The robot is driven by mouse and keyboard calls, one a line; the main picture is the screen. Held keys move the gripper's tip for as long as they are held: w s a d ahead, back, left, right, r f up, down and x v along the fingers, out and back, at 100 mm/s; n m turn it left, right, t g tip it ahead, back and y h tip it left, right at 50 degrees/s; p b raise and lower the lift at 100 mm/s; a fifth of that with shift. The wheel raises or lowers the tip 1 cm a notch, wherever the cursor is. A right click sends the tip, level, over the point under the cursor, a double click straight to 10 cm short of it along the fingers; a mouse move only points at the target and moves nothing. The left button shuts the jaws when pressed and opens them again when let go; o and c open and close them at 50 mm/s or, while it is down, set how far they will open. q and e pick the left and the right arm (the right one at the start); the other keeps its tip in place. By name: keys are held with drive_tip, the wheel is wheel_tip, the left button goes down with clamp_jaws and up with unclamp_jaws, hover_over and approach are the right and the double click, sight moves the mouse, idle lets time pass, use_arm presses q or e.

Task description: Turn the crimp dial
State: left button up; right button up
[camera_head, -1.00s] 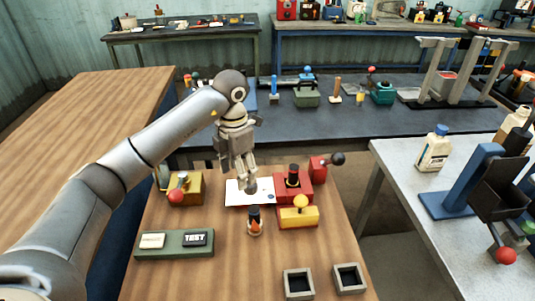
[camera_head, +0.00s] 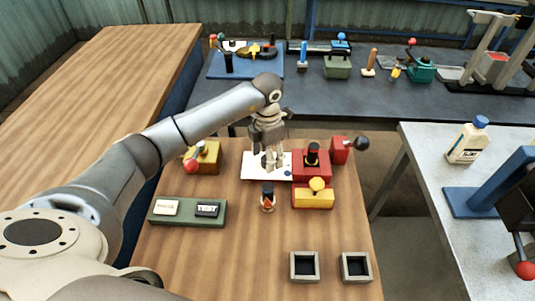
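My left gripper (camera_head: 270,164) points down over the white plate (camera_head: 252,173) on the wooden table. Its fingers stand close to the plate and hide part of it. I cannot tell whether they are shut or touch anything. No part is clearly marked as the crimp dial. Right of the gripper, a red block (camera_head: 311,172) carries a black knob (camera_head: 312,154). A yellow block (camera_head: 313,199) with a yellow knob stands in front of it. A small dark cylinder with an orange mark (camera_head: 267,199) stands in front of the plate. My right gripper is not in view.
A yellow box with a red-knobbed lever (camera_head: 203,157) stands left of the plate. A green tray (camera_head: 188,213) with two labels lies front left. A black-balled lever (camera_head: 361,143) sticks out at right. Two square holders (camera_head: 304,267) stand in front. The table's middle front is clear.

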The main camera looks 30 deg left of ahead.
use_arm(q)
drive_tip(key=shift+f, duration=0.45)
drive_tip(key=c, duration=1)
drive_tip(key=n+b, duration=0.1)
drive_tip(key=n, duration=0.3)
drive_tip(key=shift+n, duration=2.6)
